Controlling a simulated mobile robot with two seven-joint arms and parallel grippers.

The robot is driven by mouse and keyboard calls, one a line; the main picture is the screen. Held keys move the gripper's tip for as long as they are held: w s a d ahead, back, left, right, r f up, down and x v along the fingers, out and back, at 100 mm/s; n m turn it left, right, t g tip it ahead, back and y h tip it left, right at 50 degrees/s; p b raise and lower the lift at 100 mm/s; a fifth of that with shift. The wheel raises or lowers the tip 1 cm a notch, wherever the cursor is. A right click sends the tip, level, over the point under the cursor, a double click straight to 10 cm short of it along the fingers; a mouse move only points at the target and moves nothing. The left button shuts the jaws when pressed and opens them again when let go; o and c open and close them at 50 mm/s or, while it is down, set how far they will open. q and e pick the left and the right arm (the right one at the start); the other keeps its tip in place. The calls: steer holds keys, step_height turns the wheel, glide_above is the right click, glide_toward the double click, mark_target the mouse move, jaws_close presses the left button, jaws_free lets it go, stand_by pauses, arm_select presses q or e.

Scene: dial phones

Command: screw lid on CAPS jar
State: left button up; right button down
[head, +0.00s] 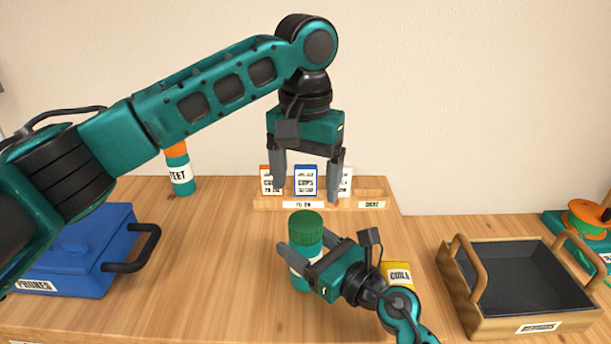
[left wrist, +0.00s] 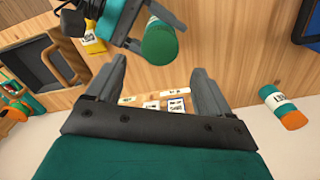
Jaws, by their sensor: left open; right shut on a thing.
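A teal jar (head: 303,277) stands upright near the front middle of the wooden table; its white label is mostly covered, so I cannot read it. A green lid (head: 306,226) sits on its top; I cannot tell how tightly. My right gripper (head: 304,254) is shut around the jar's body from the front right, below the lid. My left gripper (head: 307,192) is open and empty, pointing down in front of the card rack, behind and above the jar. In the left wrist view the lid (left wrist: 159,43) lies beyond the open fingers (left wrist: 160,72).
A wooden rack (head: 265,203) holds several cards at the back. A teal jar with orange lid (head: 180,170) stands back left. A blue box (head: 70,255) labelled PHONES is left, a yellow packet (head: 398,272) right of the jar, a handled tray (head: 462,300) farther right.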

mark_target(305, 220)
arm_select(q)
steer(key=shift+f, duration=0.1)
stand_by(0.3)
steer(key=shift+f, duration=3.9)
steer(key=shift+c, duration=0.3)
steer(key=c, duration=1)
steer(key=m, duration=0.3)
steer(key=shift+m, duration=0.4)
steer(key=shift+c, duration=0.2)
steer(key=m, duration=0.4)
steer(key=shift+m, duration=0.4)
steer(key=o, duration=1.3)
steer(key=shift+c, duration=0.2)
steer(key=shift+r, duration=0.1)
step_height(305, 220, up, 12)
